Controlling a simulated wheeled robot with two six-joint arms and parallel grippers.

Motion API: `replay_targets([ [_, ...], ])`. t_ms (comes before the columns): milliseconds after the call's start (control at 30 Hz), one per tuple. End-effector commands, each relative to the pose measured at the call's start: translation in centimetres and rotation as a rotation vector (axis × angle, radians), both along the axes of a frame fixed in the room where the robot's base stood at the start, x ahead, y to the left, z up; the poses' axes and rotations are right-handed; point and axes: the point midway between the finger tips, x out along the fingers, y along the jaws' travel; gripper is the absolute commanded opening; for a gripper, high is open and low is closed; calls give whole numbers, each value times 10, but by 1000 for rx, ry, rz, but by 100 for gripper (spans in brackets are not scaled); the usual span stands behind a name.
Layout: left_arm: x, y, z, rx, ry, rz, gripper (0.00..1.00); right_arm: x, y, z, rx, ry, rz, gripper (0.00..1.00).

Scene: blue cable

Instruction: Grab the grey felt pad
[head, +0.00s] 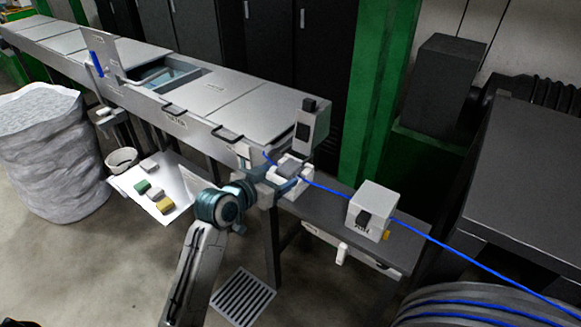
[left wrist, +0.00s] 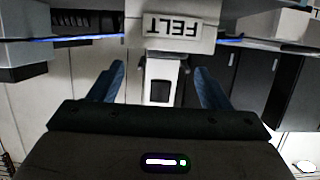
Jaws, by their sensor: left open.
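My left gripper (head: 274,182) reaches the white felt box on the bench, beside the blue cable. In the left wrist view its two blue fingers (left wrist: 160,85) are apart, with nothing held between them. The white box carries an upside-down FELT label (left wrist: 180,38) just beyond the fingertips. A grey block (head: 290,167) shows on top of this box in the head view, close to the fingers; I cannot tell whether it is the felt pad. The blue cable (head: 325,187) runs through the box. My right gripper is not in view.
A second white box (head: 373,207) stands to the right on the dark bench (head: 410,245), with the cable passing by it. A white tray (head: 185,212) with several small coloured blocks lies left. A cable drum (head: 480,305) is at lower right. A grey post (head: 310,125) stands behind the gripper.

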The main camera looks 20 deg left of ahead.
Motion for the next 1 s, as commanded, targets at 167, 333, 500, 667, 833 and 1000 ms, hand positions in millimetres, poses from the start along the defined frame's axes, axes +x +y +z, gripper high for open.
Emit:
replay_targets([
  [167, 14, -2, -1, -1, 2, 1, 71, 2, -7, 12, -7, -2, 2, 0],
  [333, 36, -5, -8, -2, 3, 1, 71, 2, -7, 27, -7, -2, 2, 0],
  [500, 50, -11, -15, -1, 1, 2, 71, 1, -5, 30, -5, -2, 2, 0],
  [667, 51, -11, -17, 1, 0, 2, 71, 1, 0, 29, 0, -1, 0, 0],
  [833, 51, -11, -17, 1, 0, 2, 57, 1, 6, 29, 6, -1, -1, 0],
  [1000, 51, -11, -17, 1, 0, 2, 24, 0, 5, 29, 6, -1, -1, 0],
])
